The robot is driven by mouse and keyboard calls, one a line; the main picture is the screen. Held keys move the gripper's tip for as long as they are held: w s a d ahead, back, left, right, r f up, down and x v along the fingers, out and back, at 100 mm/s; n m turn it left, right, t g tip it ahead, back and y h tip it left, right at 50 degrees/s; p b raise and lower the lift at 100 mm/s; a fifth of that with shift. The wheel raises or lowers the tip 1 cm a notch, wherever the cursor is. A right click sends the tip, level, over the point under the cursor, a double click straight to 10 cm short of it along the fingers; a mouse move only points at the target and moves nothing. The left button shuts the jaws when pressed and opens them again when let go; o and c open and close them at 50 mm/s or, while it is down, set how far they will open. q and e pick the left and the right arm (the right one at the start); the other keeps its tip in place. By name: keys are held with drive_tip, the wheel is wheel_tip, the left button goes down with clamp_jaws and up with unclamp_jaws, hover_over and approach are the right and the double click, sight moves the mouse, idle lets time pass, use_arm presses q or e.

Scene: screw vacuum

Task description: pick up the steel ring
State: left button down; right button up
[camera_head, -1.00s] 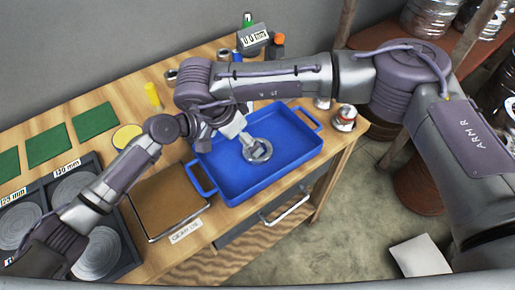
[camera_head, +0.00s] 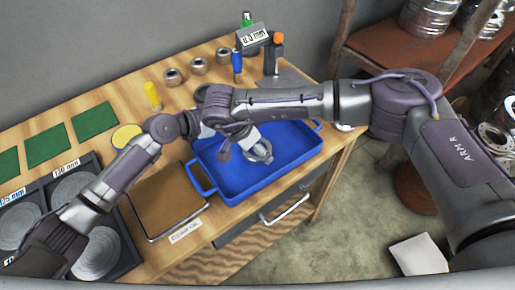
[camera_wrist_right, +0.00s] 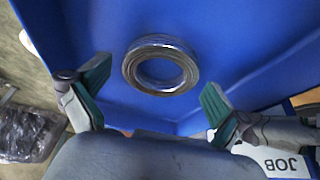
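The steel ring (camera_head: 260,153) lies flat on the floor of the blue tray (camera_head: 205,186). In the right wrist view the ring (camera_wrist_right: 133,70) is a thick grey band with a round hole, resting on the tray's blue floor. My right gripper (camera_head: 238,146) is above the tray, just left of the ring in the head view. In the wrist view my right gripper (camera_wrist_right: 153,92) is open, its green-padded fingers wide apart with the ring ahead between them and nothing held. My left arm reaches in from the left; its gripper cannot be made out behind my right wrist.
Left of the tray is a brown pad (camera_head: 165,200). Green squares (camera_head: 95,121) and a dark holder with grey discs (camera_head: 20,222) are further left. A yellow piece (camera_head: 152,95), metal cylinders (camera_head: 197,66) and a blue-handled tool (camera_head: 237,66) stand behind. The tray has raised walls.

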drive_tip(key=c, duration=1.3)
drive_tip(key=shift+r, duration=0.15)
wheel_tip(320, 180, up, 10)
use_arm(q)
drive_tip(key=c, duration=1.2)
unclamp_jaws()
